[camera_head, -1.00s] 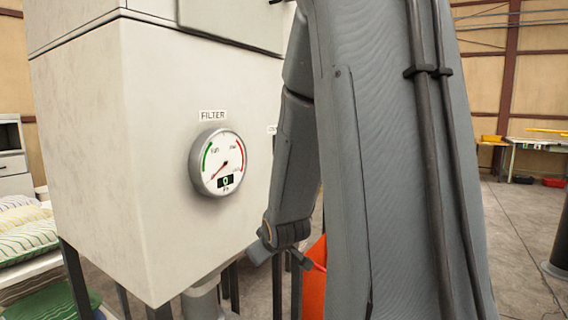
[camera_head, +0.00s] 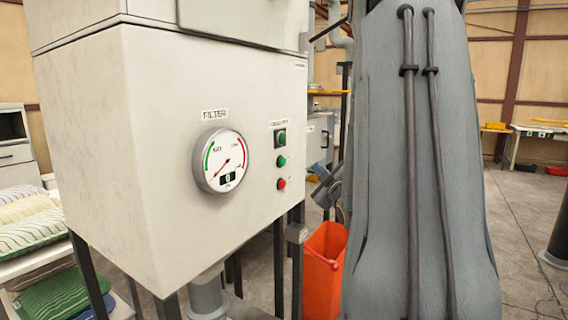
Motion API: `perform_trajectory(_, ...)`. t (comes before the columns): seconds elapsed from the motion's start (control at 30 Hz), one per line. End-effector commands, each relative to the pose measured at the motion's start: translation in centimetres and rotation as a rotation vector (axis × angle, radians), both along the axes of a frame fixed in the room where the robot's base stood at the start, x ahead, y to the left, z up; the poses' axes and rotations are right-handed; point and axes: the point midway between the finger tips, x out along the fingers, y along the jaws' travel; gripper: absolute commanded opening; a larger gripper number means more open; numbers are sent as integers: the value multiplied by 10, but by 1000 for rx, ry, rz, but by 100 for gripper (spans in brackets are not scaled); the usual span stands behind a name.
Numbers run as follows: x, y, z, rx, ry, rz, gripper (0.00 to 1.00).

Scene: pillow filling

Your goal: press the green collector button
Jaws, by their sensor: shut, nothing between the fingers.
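The green collector button (camera_head: 281,161) is a round button on the right-hand face of the pale filter cabinet (camera_head: 160,180). My large grey arm link fills the right of the middle. Small grey parts, apparently of my wrist, show at its left edge, to the right of the buttons and apart from them. My gripper's fingers cannot be made out; the arm link seems to hide them.
A round FILTER gauge (camera_head: 219,160) sticks out left of the buttons. Striped pillows (camera_head: 30,228) lie on a rack at left. Open floor shows at far right.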

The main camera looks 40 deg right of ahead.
Motion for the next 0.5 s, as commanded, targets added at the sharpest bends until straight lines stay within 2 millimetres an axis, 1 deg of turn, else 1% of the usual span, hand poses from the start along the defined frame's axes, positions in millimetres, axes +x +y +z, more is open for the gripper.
perform_trajectory(0.17,8,4,0,1,0,2,0)
perform_trajectory(0.27,18,8,0,1,0,3,0)
perform_trajectory(0.5,48,20,0,0,0,4,0)
